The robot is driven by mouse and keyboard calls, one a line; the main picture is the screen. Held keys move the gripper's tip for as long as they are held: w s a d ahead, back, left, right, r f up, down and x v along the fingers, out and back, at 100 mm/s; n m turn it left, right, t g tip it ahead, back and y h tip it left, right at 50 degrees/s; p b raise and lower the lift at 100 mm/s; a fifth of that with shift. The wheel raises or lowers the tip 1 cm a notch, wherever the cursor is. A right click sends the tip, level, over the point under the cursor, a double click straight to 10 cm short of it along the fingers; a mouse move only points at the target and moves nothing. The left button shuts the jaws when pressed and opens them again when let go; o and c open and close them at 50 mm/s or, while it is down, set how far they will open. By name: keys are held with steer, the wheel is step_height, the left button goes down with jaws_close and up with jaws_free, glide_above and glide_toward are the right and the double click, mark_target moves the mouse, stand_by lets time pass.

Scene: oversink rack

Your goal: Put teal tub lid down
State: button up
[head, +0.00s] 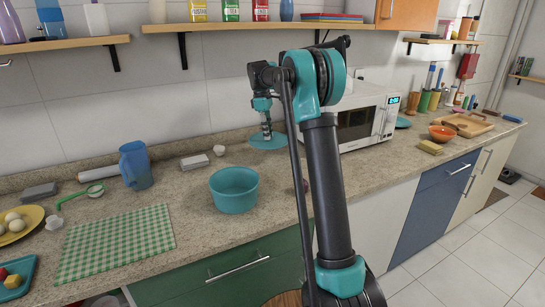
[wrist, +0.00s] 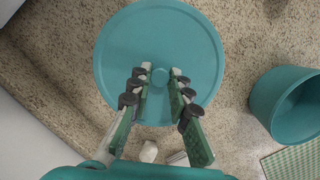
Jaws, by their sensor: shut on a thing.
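The teal tub lid (head: 262,144) is round and flat, near the back of the counter left of the microwave. In the wrist view the lid (wrist: 158,38) is below my gripper, its small round knob between the fingertips. My gripper (wrist: 158,76) is shut on the lid's knob; in the head view my gripper (head: 267,132) points down at the lid. The lid looks level and at or very near the counter; I cannot tell whether it touches. The open teal tub (head: 234,192) stands nearer the front; it also shows in the wrist view (wrist: 268,100).
A white microwave (head: 362,118) stands close to the right of the lid. A blue jug (head: 135,165), a white box (head: 194,162) and a green checked cloth (head: 115,243) are to the left. Shelves (head: 250,27) hang above. Bare counter surrounds the tub.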

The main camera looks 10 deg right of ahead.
steer(key=shift+f, duration=4.3)
steer(key=shift+f, duration=0.1)
steer(key=o, duration=0.8)
steer(key=r, duration=0.4)
steer(key=a+r, duration=0.1)
steer(key=r, duration=0.7)
steer(key=shift+w+a, duration=0.3)
steer(key=shift+w, duration=0.05)
steer(key=shift+s, duration=0.1)
